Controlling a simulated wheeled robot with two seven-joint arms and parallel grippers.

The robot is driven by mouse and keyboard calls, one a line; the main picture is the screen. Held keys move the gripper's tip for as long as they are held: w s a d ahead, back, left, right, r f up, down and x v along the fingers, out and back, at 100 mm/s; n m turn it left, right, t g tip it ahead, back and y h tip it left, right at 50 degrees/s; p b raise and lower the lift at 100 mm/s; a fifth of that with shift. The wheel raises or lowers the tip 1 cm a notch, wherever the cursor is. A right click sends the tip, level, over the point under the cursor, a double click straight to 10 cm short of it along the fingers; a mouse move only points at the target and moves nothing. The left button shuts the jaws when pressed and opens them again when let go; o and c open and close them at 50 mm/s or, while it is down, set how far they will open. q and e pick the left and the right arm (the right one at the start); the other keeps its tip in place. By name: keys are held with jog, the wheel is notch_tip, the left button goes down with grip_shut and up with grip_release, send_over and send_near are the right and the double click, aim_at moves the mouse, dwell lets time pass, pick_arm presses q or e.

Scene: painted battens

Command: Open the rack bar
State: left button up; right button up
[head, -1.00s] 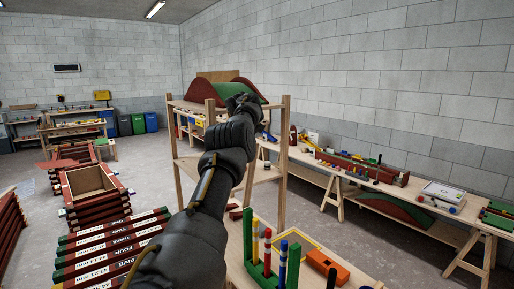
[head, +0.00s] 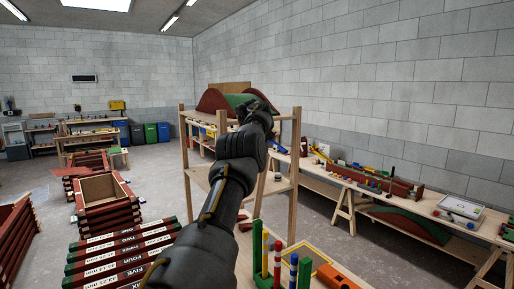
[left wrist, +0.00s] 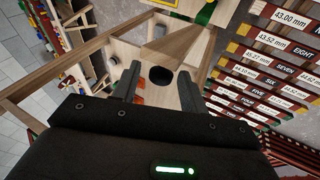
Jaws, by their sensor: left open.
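A pale wooden rack (head: 297,180) with upright posts and shelves stands in the middle of the head view. A red and green curved piece (head: 228,101) lies on its top. I cannot tell which part is the rack bar. My left arm reaches up in front of the rack, and its gripper (head: 257,108) is near the top shelf, partly hidden by the wrist. In the left wrist view my left gripper (left wrist: 157,85) is open. Pale wood with a dark round hole (left wrist: 160,75) shows beyond and between its fingers, with nothing visibly held. My right gripper is not in view.
Dark red battens with white labels (head: 120,250) are stacked at the lower left, near an open red box (head: 103,195). Coloured pegs (head: 278,262) stand at the front. A long bench (head: 365,190) lines the right wall.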

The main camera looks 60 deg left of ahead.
pick_arm(q)
jog(key=b+v, duration=0.1)
jog(key=v, duration=0.8)
jog(key=shift+s+b, duration=0.15)
jog(key=shift+b, duration=0.15)
jog(key=shift+r, duration=0.1)
